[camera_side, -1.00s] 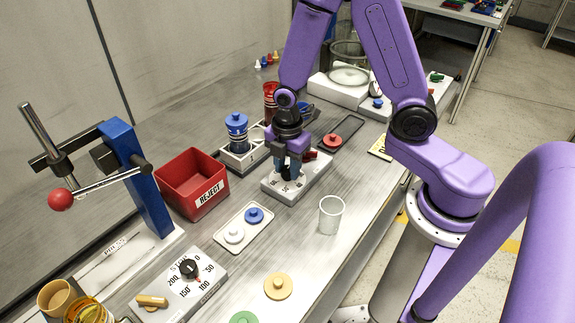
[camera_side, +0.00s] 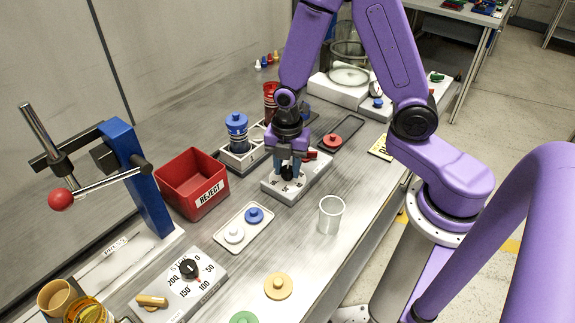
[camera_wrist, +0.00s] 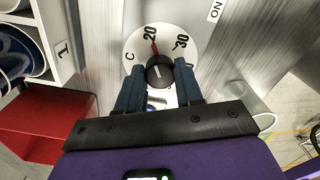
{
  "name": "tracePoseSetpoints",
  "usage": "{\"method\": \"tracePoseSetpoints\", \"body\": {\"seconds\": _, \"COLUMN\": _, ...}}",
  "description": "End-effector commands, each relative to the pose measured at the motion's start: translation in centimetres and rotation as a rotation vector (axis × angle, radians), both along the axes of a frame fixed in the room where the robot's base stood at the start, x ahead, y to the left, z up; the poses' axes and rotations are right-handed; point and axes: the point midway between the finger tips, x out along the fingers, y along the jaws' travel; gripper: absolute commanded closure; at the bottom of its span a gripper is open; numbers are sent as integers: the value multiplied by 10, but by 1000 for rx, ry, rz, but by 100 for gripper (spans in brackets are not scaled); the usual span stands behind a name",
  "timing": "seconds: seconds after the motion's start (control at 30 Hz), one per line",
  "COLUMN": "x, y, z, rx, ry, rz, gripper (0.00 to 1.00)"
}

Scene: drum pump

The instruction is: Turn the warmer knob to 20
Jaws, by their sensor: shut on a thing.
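The warmer knob (camera_wrist: 160,73) is black and sits on a white round dial (camera_wrist: 186,66) marked C, 20, 30 and further figures partly hidden. Its red pointer shows in the wrist view close to the 20, slightly towards the 30 side. My gripper (camera_wrist: 160,92) has its two blue fingers shut on the knob, one on each side. In the side view my gripper (camera_side: 290,166) reaches down onto the white warmer panel (camera_side: 315,172), and the black knob (camera_side: 287,173) shows between the fingers. The dial figures are too small to read there.
A clear cup (camera_side: 331,214) stands right of the panel. The red REJECT bin (camera_side: 193,183) and a rack with a blue-lidded jar (camera_side: 237,132) are to the left. A STIR knob panel (camera_side: 205,283) lies in front. A red lid (camera_side: 332,140) lies behind.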

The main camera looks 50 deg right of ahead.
Motion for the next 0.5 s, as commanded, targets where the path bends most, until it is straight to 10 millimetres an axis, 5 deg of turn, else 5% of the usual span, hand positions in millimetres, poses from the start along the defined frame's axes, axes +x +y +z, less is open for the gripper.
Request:
{"method": "tracePoseSetpoints", "body": {"seconds": 0.1, "x": 1, "y": 1, "z": 1, "rx": 2, "ry": -4, "rz": 5, "gripper": 95}}
{"method": "tracePoseSetpoints", "body": {"seconds": 0.13, "x": 1, "y": 1, "z": 1, "rx": 2, "ry": -4, "rz": 5, "gripper": 61}}
{"method": "tracePoseSetpoints", "body": {"seconds": 0.2, "x": 1, "y": 1, "z": 1, "rx": 2, "ry": -4, "rz": 4, "gripper": 39}}
{"method": "tracePoseSetpoints", "body": {"seconds": 0.5, "x": 0, "y": 0, "z": 0, "rx": 0, "ry": -1, "rz": 1, "gripper": 39}}
